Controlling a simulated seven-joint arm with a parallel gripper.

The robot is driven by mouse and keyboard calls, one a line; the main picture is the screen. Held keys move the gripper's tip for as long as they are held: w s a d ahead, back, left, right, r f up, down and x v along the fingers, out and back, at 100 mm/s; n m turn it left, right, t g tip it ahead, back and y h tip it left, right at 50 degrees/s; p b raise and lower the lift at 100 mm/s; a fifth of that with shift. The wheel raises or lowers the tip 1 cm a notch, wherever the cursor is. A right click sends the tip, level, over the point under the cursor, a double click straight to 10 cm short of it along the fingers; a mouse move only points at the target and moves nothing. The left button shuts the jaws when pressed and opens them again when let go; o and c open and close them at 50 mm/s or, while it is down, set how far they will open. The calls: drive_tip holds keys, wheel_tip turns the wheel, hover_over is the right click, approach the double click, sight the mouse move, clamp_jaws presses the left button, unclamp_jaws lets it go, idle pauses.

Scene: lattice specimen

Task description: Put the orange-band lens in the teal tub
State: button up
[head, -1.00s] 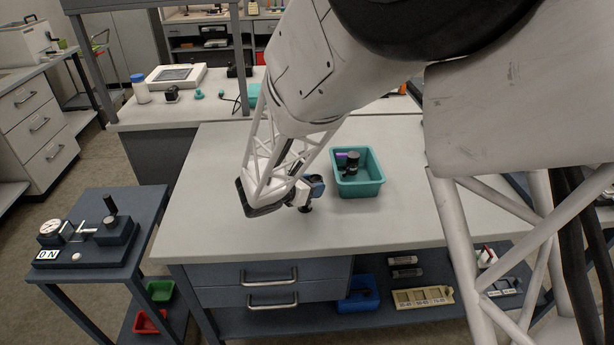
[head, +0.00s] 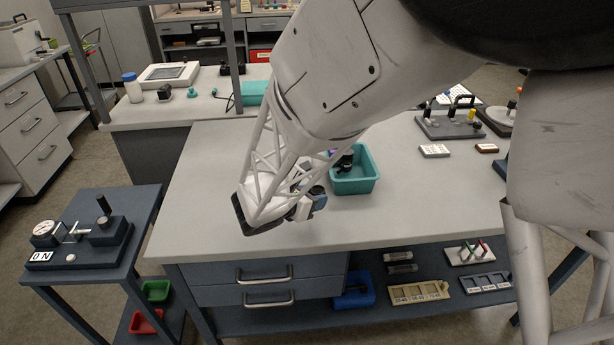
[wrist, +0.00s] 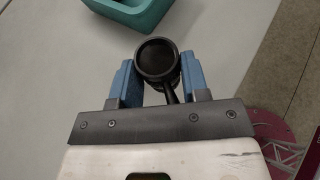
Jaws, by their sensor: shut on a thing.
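My gripper (head: 311,203), with blue fingers, is shut on a black cylindrical lens (wrist: 158,58). The wrist view shows the lens's dark round end between the fingers (wrist: 160,78), with a thin dark stem pointing back toward the palm. No colour band shows on it, so I cannot tell its band. In the head view the held lens is mostly hidden by the gripper. The teal tub (head: 356,186) stands just beyond and to the right of my gripper; its rim also shows at the top of the wrist view (wrist: 152,20). Dark lenses (head: 346,160), one with purple, are inside the tub.
The grey bench top (head: 410,205) around the tub is mostly clear. A stand with knobs (head: 449,124) and small label blocks (head: 434,151) lie at the back right.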

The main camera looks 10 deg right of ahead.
drive_tip(key=shift+d, duration=0.1)
idle(0.3)
drive_tip(key=s+d+r+m+g+h, duration=0.2)
drive_tip(key=d+r+m+g, duration=0.3)
drive_tip(key=d, duration=0.6)
drive_tip(key=shift+s+d+r+m+g, duration=0.2)
drive_tip(key=shift+r+m+g, duration=0.3)
drive_tip(key=shift+r, duration=0.4)
drive_tip(key=shift+w, duration=0.1)
drive_tip(key=w+f, duration=0.1)
drive_tip(key=w, duration=1.4)
drive_tip(key=shift+w+d+f, duration=0.15)
drive_tip(key=shift+w+f, duration=0.15)
drive_tip(key=shift+w, duration=0.1)
drive_tip(key=shift+h, duration=0.3)
drive_tip(key=shift+f, duration=1.75)
drive_tip(key=shift+f, duration=0.6)
drive_tip(key=o, duration=1)
